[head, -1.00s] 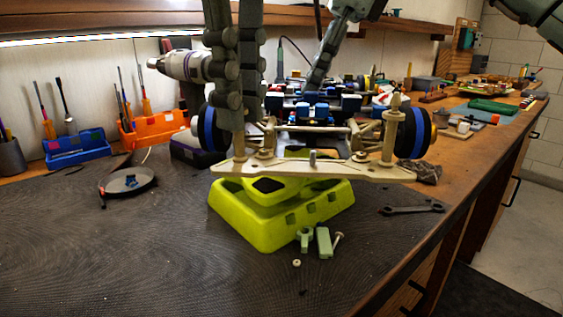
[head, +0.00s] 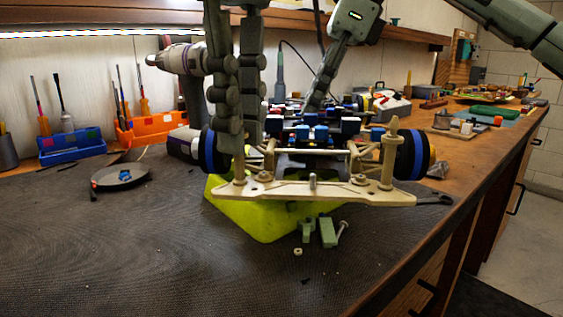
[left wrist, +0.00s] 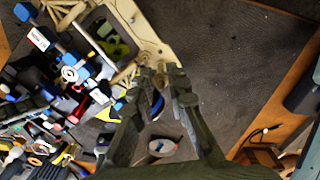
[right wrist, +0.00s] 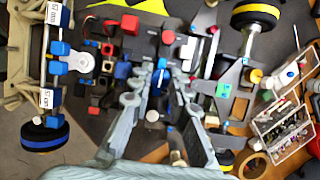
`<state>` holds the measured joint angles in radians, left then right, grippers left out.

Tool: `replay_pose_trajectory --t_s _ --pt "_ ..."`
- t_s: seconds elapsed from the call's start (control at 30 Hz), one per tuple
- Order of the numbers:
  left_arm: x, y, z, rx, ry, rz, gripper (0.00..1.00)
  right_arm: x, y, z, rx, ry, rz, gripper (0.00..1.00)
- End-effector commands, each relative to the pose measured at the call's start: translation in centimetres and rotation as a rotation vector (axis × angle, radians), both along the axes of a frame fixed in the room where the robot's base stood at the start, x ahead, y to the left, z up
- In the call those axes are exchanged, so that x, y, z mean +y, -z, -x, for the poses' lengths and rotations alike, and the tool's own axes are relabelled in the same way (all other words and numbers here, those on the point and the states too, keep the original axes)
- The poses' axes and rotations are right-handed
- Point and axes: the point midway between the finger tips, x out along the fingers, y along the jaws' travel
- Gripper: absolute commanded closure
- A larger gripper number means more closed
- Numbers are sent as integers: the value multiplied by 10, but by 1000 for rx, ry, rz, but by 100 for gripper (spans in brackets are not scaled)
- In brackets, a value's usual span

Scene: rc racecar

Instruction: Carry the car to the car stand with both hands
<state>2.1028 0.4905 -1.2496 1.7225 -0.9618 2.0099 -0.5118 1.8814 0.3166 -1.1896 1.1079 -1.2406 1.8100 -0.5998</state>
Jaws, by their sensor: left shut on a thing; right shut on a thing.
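The RC car, with a tan front plate (head: 318,190), black wheels with blue bands and a dark chassis, is held by both my grippers. It overlaps the yellow-green car stand (head: 262,222) in the head view; I cannot tell whether they touch. My left gripper (head: 240,150) is shut on the car at its front left corner; the left wrist view shows its fingertips (left wrist: 162,75) against the tan frame. My right gripper (head: 313,106) is shut on the car farther back; its fingertips (right wrist: 160,72) show over the chassis in the right wrist view.
Small green parts (head: 318,232) and a screw lie in front of the stand. A wrench (head: 436,200) lies to the right, a round black dish (head: 120,175) to the left. Tool holders (head: 70,146) and a drill (head: 178,60) stand behind. The front left mat is clear.

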Motion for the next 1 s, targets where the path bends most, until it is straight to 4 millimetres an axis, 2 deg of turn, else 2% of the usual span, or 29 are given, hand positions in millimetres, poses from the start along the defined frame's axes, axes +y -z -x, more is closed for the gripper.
replay_pose_trajectory --t_s 0.2,0.23,0.37,0.77,1.0 --pt "0 15 0 -1 0 0 100 0 12 0 -5 0 -6 100" --pt "0 13 0 1 0 -2 81 0 11 0 -3 0 -3 79" --pt "0 13 0 1 0 0 65 0 11 0 -2 0 -2 63" --pt "0 9 0 0 0 0 64 0 9 0 0 0 0 62" --pt "0 -16 0 0 0 0 64 0 -16 0 0 0 0 62"
